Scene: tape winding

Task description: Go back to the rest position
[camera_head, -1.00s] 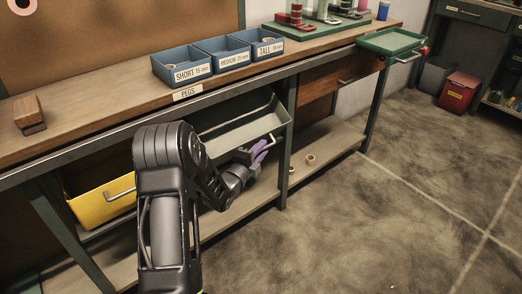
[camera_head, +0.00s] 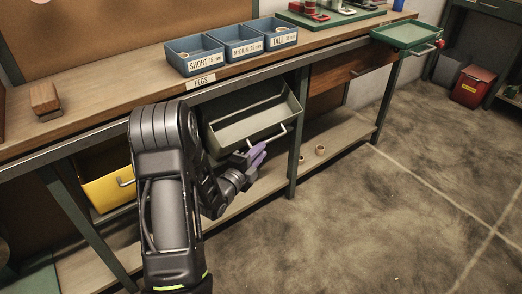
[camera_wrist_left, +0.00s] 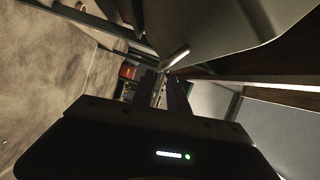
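My left gripper (camera_head: 259,153), with purple fingers, is just below and in front of the open grey-green drawer (camera_head: 291,103), near its bar handle (camera_head: 268,137). In the left wrist view its two dark fingers (camera_wrist_left: 163,80) stand a little apart with background showing between them, and nothing is seen held. The pale drawer handle (camera_wrist_left: 178,57) lies just beyond the fingertips there; whether they touch it I cannot tell. My right gripper is in neither view.
Blue peg trays (camera_head: 238,43) and a wooden block (camera_head: 45,99) stand on the workbench (camera_head: 110,88). A yellow drawer (camera_head: 108,188) is at the left, a green tray drawer (camera_head: 408,36) at the far right. Tape rolls (camera_head: 320,150) lie on the lower shelf. The floor at right is clear.

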